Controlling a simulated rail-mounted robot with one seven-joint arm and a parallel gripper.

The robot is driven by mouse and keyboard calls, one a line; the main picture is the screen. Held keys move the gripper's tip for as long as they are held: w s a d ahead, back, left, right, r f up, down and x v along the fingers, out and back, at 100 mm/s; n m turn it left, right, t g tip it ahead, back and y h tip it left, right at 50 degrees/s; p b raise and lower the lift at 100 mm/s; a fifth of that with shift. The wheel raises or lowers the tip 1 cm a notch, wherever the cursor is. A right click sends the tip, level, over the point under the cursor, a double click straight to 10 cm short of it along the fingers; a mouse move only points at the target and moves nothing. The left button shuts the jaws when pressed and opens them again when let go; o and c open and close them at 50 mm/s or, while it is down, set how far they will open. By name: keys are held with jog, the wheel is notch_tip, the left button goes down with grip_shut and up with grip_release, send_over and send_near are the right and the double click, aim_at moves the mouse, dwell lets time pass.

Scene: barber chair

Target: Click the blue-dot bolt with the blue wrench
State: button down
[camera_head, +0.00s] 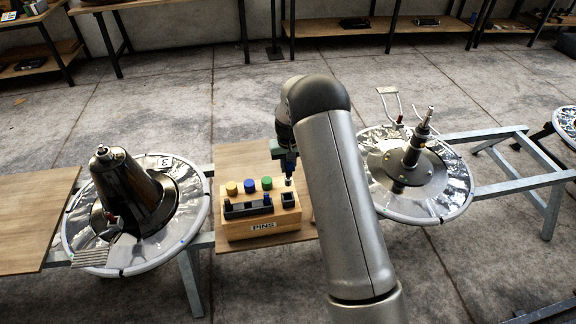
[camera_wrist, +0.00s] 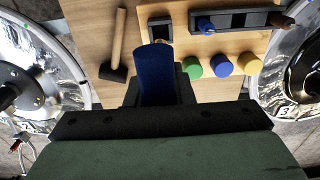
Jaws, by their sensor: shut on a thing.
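My gripper (camera_head: 287,150) is shut on a blue tool, the blue wrench (camera_head: 290,163), over the right end of a wooden block labelled PINS. In the wrist view my gripper (camera_wrist: 157,98) holds the wrench as a thick blue cylinder (camera_wrist: 155,70), its far end close to a dark square socket on the block. I cannot tell whether its tip is in the socket or just above it. I cannot make out a blue-dot bolt for certain in either view.
The PINS block (camera_head: 262,227) carries yellow, blue and green caps (camera_head: 249,185) and a dark slotted holder (camera_head: 248,209). Round metallic stations stand left (camera_head: 190,205) and right (camera_head: 447,205). A hammer (camera_wrist: 118,45) lies beside the block. My arm hides part of the right side.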

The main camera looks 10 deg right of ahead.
aim_at(288, 178)
jog(key=shift+f, duration=0.1)
jog(key=shift+f+b, duration=2.4)
jog(key=shift+f, duration=0.65)
jog(key=shift+f+b, duration=1.55)
jog(key=shift+f, duration=0.3)
jog(key=c, duration=1.2)
grip_release()
jog(key=shift+o, duration=0.2)
